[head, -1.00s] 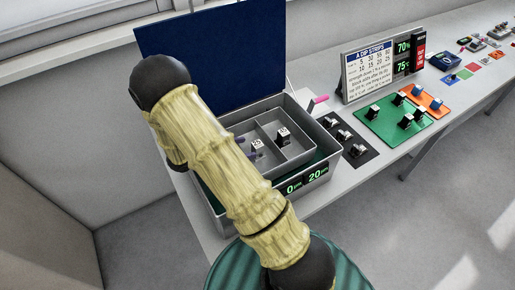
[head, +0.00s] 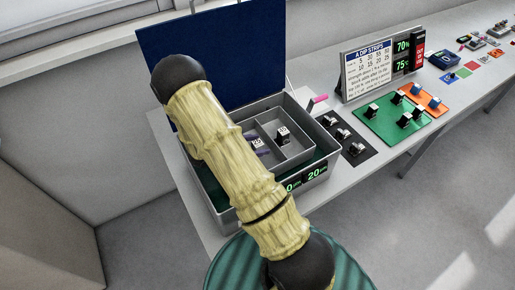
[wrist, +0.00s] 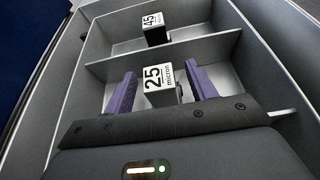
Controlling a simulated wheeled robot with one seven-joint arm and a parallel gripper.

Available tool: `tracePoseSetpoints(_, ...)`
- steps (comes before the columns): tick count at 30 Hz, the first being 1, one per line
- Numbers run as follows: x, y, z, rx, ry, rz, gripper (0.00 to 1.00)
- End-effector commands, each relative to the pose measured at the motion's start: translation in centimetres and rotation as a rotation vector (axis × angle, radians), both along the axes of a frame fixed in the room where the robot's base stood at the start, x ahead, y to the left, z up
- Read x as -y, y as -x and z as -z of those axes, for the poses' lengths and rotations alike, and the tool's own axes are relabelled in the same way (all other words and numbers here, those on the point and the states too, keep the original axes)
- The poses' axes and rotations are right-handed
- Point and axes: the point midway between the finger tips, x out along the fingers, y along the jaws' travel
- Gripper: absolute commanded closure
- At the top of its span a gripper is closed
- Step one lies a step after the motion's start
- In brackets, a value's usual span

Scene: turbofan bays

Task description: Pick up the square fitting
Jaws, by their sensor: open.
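A square fitting with a white face reading 25 micron (wrist: 160,78) stands in the near compartment of a grey divided tray (wrist: 222,47). It also shows in the head view (head: 258,143), beside my arm. A second square fitting reading 45 (wrist: 154,27) stands in the compartment beyond the divider, and shows in the head view (head: 283,134). My gripper (wrist: 163,88) is open, with its purple fingers on either side of the 25 fitting. I cannot tell whether they touch it. My arm hides much of the gripper in the head view.
The tray sits in a grey bin (head: 326,165) with a raised blue lid (head: 225,60) behind it. Tray walls and the divider stand close around the fingers. To the right are a black mat (head: 345,140) and a green board (head: 385,118) with several small parts.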

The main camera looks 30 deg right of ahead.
Motion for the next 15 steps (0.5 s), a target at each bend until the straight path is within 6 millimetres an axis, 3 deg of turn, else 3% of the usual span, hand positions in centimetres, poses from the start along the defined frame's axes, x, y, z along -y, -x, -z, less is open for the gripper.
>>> tracePoseSetpoints(8,-0.02,-0.01,-0.03,0.0,0.0,0.0,0.46)
tracePoseSetpoints(15,-0.03,-0.01,-0.03,0.0,0.0,0.0,0.93)
